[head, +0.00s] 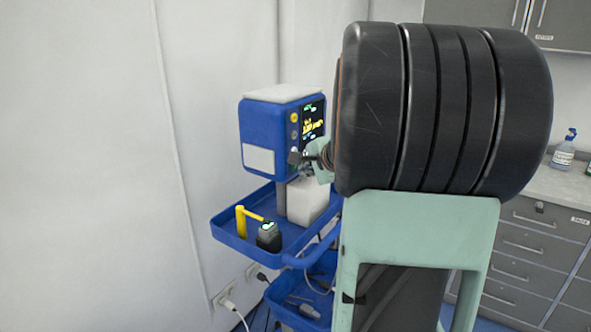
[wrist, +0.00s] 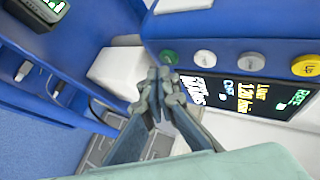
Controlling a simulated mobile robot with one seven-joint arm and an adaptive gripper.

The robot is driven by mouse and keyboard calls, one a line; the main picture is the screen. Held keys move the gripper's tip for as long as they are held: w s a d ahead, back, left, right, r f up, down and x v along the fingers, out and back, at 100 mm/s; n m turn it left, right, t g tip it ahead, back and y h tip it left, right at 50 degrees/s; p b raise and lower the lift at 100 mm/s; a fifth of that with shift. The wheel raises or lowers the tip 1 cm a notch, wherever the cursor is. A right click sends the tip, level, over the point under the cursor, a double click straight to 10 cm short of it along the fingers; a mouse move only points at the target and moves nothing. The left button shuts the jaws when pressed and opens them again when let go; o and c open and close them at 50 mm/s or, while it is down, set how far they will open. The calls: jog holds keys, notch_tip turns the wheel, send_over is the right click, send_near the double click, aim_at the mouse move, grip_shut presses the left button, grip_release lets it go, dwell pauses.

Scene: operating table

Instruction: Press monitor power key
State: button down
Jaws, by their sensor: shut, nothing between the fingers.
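The blue monitor (head: 256,122) stands on a pole above the cart, its lit screen (head: 314,120) facing right. In the wrist view its front (wrist: 225,48) carries a row of round keys: a green key (wrist: 169,57), a white key (wrist: 205,58), a grey key (wrist: 251,59) and a yellow key (wrist: 306,66). The lit screen (wrist: 240,93) lies beside the row. My gripper (wrist: 161,76) is shut and empty, its tips right by the green key; I cannot tell whether they touch it. In the head view my gripper (head: 295,158) is at the monitor's lower front.
The blue cart's upper tray (head: 228,228) holds a white box (head: 308,202), a yellow post (head: 241,222) and a small dark device (head: 269,237). A grey drawer cabinet (head: 540,245) stands at right, with a bottle (head: 564,152) on its counter. White wall fills the left.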

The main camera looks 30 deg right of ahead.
jog(key=s, duration=0.1)
jog(key=s+d+b, duration=0.1)
jog(key=s, duration=0.1)
jog(key=s+d+b, duration=0.1)
jog(key=s, duration=0.1)
jog(key=shift+s+d, duration=0.15)
jog(key=shift+s, duration=0.1)
dwell(0.3)
dwell(0.4)
